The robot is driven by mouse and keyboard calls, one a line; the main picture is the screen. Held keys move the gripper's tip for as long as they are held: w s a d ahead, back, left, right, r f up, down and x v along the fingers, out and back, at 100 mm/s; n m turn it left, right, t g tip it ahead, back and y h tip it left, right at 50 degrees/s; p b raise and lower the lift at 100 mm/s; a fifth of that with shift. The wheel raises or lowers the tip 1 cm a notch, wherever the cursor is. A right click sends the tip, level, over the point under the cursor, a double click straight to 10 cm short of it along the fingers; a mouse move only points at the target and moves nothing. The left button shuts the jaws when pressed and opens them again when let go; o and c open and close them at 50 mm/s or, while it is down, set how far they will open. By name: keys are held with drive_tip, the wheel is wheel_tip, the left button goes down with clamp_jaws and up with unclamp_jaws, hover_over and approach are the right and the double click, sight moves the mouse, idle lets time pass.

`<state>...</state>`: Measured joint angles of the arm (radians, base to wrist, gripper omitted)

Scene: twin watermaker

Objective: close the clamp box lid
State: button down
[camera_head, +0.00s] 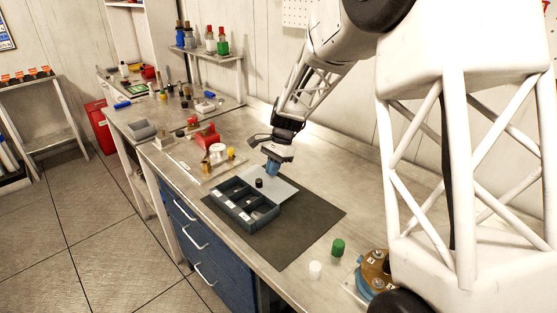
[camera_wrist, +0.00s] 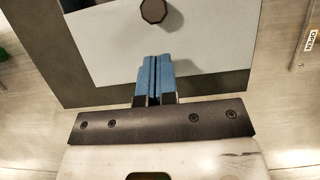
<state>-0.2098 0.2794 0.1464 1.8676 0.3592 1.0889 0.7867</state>
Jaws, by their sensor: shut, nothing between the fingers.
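The clamp box (camera_head: 238,222) is a dark grey box on a dark mat on the bench. Its compartments show uncovered from above, with small items in some. The lid (camera_head: 284,188) is a flat pale grey plate at the box's far side, with a dark knob (camera_head: 259,183). In the wrist view the lid (camera_wrist: 110,45) fills the upper middle, and the faceted knob (camera_wrist: 154,11) is at the top edge. My gripper (camera_head: 272,172) has blue fingers pressed together, empty, over or beside the lid's far part. In the wrist view the fingertips (camera_wrist: 154,58) point toward the knob; I cannot tell whether they touch the lid.
The dark mat (camera_head: 305,222) is bare right of the box. A green cylinder (camera_head: 338,247) and a white one (camera_head: 315,269) stand near the front edge. A tray with a white roll (camera_head: 217,150) and a red item (camera_head: 205,136) lie left of the box.

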sight(255, 179)
drive_tip(key=shift+s+a, duration=0.8)
drive_tip(key=shift+s, duration=0.05)
drive_tip(key=s+a, duration=0.6)
drive_tip(key=shift+s+a+f, duration=0.1)
drive_tip(key=shift+s+a, duration=0.2)
drive_tip(key=shift+s, duration=0.05)
drive_tip(key=shift+w+d, duration=0.1)
drive_tip(key=shift+w+d, duration=1.5)
drive_tip(key=v, duration=1)
drive_tip(key=shift+s+a, duration=0.15)
drive_tip(key=shift+a, duration=0.05)
drive_tip(key=shift+d, duration=0.1)
